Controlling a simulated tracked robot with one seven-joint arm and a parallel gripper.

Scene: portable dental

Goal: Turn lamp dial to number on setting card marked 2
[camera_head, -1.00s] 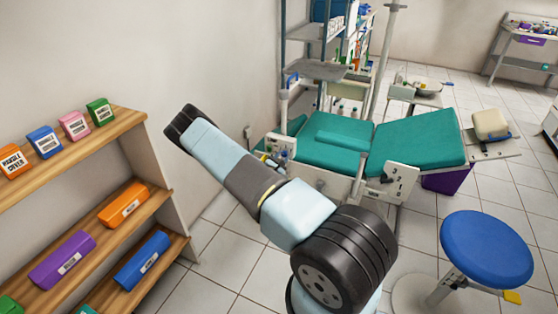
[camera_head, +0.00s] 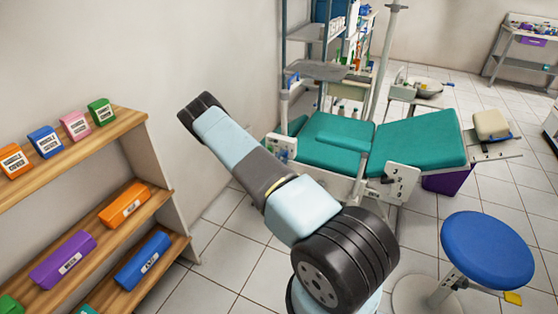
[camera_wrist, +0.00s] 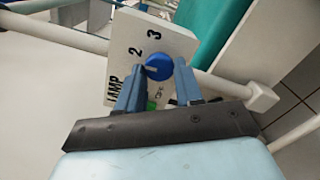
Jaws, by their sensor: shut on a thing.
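The lamp dial (camera_wrist: 158,67) is a round blue knob with a pale pointer line, on a white panel (camera_wrist: 183,40) marked LAMP, 2 and 3. In the wrist view the panel looks tilted, and the pointer line is on the knob's left side, below the printed 2. My gripper (camera_wrist: 159,70) has one blue-grey finger on each side of the knob and is shut on it. The left finger covers part of the panel's face. I see no setting card that I can read. My fingers are not visible in the head view.
A teal dental chair (camera_head: 420,140) stands beyond my arm. A wooden shelf (camera_head: 135,120) with labelled coloured boxes is at the left. A blue stool (camera_head: 487,248) is at the right. In the wrist view, a white rail (camera_wrist: 235,85) runs behind the panel.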

